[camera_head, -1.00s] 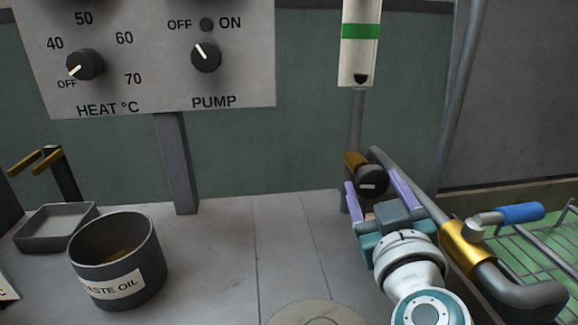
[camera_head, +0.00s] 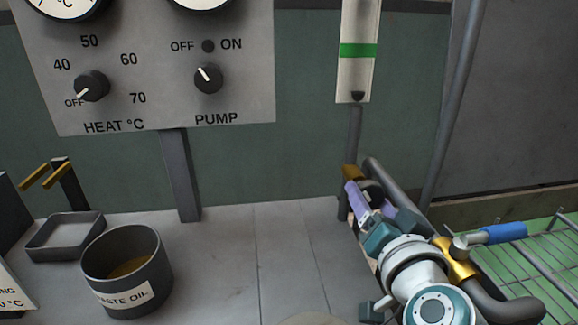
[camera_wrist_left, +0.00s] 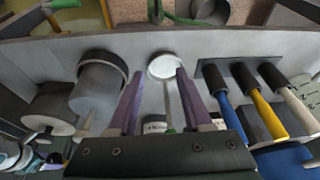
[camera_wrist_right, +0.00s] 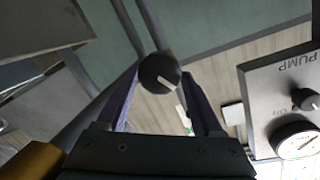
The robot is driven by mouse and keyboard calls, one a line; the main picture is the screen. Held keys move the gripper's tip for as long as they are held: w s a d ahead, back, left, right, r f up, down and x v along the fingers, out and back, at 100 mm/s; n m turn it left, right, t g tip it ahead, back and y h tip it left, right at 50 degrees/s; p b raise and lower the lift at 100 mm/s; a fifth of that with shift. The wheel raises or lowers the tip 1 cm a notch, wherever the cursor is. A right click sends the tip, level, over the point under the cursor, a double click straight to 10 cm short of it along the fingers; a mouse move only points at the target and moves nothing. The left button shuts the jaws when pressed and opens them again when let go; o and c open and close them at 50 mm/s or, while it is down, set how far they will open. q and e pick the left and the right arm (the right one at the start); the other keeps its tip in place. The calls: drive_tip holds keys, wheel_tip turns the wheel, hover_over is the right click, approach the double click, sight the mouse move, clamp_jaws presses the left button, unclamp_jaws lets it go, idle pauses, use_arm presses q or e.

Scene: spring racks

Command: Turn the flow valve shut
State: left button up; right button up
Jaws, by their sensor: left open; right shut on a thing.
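The flow valve has a dark round knob (camera_wrist_right: 160,72) with a white pointer line, seen in the right wrist view. In the head view its brass body (camera_head: 350,172) sits at the foot of the flow tube (camera_head: 357,60). My right gripper (camera_head: 369,196) has its purple fingers on either side of the knob and is shut on it. The fingers and wrist hide much of the knob in the head view. In the right wrist view the pointer line slants toward the lower right. My left gripper (camera_wrist_left: 159,74) is open and empty, and shows only in its own wrist view.
A pipe with a brass fitting (camera_head: 455,260) and blue lever (camera_head: 503,233) runs close to the right of my right wrist. A waste oil pot (camera_head: 127,293) and shallow tray (camera_head: 50,245) stand on the bench.

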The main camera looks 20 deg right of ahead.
drive_tip(key=shift+m+y, duration=0.3)
drive_tip(key=shift+m, duration=0.9)
drive_tip(key=shift+d+m+y, duration=0.15)
drive_tip(key=shift+m+y, duration=0.25)
drive_tip(key=shift+m, duration=1.2)
drive_tip(key=o, duration=1.4)
drive_tip(key=shift+c, duration=0.2)
drive_tip(key=p+v, duration=0.1)
drive_tip(key=v, duration=0.9)
